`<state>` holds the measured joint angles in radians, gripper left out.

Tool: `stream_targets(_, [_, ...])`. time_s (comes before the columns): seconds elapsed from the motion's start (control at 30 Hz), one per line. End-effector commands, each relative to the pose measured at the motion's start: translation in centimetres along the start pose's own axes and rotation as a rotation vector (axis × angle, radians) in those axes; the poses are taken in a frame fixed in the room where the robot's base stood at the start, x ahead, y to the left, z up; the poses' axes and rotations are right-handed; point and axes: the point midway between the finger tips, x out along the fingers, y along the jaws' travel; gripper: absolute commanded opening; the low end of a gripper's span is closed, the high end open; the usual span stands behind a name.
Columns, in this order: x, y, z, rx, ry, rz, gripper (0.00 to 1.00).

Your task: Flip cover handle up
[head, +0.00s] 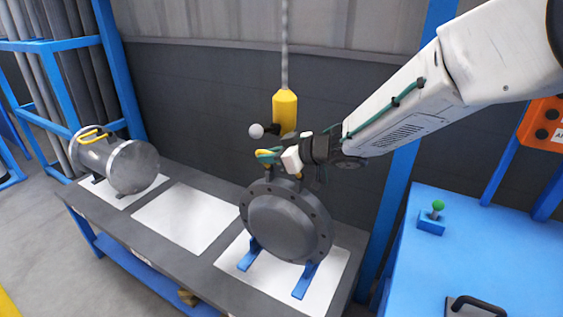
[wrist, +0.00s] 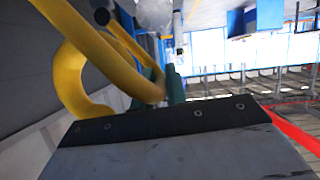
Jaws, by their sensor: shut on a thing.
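The round grey bolted cover (head: 285,222) stands upright on blue supports (head: 305,281) at the right of the bench. A yellow handle (head: 262,153) shows above its top edge, partly hidden by my gripper. My gripper (head: 270,157), with green fingertips, reaches in from the right above the cover and is shut on the handle. In the wrist view, the thick yellow bar of the handle (wrist: 100,50) curves in a loop and runs to the green fingertips (wrist: 162,88). The exact contact between fingers and bar is partly hidden.
A yellow hoist block (head: 285,112) hangs just above my gripper, with a pale ball (head: 256,131) beside it. A grey cylindrical shell (head: 130,165) lies at the left of the bench. The white sheet (head: 186,217) between is bare. A blue table (head: 480,250) stands right.

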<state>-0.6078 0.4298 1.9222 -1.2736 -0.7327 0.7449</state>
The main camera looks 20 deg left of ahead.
Motion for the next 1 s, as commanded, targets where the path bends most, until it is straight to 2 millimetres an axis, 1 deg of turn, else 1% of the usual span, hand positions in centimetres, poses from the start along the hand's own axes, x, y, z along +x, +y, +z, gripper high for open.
stream_targets(0.03, [-0.3, 0.7, 0.1, 0.014, -0.003, 0.0, 0.0])
stream_targets(0.2, [-1.1, 2.3, -0.2, 0.015, -0.002, 0.011, 0.0])
stream_targets(0.4, [-1.6, 3.5, -0.4, 0.017, -0.001, 0.015, 0.0])
stream_targets(0.63, [-1.8, 4.0, -0.6, 0.017, 0.0, 0.016, 0.0])
stream_targets(1.0, [-1.8, 4.0, -0.7, 0.016, 0.001, 0.016, 0.0])
